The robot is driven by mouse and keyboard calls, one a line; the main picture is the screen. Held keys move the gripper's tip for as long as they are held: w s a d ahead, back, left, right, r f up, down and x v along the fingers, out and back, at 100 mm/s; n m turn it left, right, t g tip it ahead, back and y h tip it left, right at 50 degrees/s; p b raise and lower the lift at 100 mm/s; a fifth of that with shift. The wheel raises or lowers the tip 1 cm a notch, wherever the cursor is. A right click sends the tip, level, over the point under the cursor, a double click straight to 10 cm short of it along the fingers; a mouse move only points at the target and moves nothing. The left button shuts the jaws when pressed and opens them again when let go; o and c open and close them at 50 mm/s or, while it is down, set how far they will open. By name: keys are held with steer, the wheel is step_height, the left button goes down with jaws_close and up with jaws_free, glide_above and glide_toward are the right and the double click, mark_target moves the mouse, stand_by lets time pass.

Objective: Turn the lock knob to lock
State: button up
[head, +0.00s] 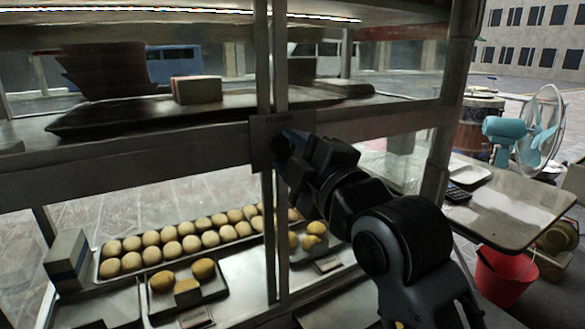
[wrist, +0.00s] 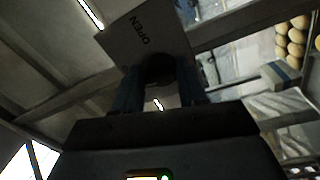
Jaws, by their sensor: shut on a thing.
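The lock plate (head: 264,128) sits on the cabinet frame where the upright bars meet the cross rail. A dark round lock knob (wrist: 157,67) sits between the fingers, poorly lit. My gripper (wrist: 158,82) is shut on the knob, one blue finger on each side. In the head view my gripper (head: 289,139) reaches the plate from the right, and its dark body hides the knob there. The knob's exact turn angle cannot be told.
Glass-fronted shelves surround the lock, with a tray of round buns (head: 181,237) and a smaller bread tray (head: 188,284) below. To the right are a side table (head: 510,207), a teal fan (head: 530,129) and a red bucket (head: 503,277).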

steer(key=shift+a+f+n+b, duration=0.15)
steer(key=shift+f+n+b, duration=0.2)
steer(key=shift+n, duration=0.25)
steer(key=o, duration=0.8)
steer(key=shift+c, duration=0.2)
steer(key=shift+o, duration=1.2)
steer(key=shift+r, duration=0.25)
steer(key=v, duration=0.7)
steer(key=shift+s+d+b, duration=0.3)
steer(key=shift+s, duration=0.05)
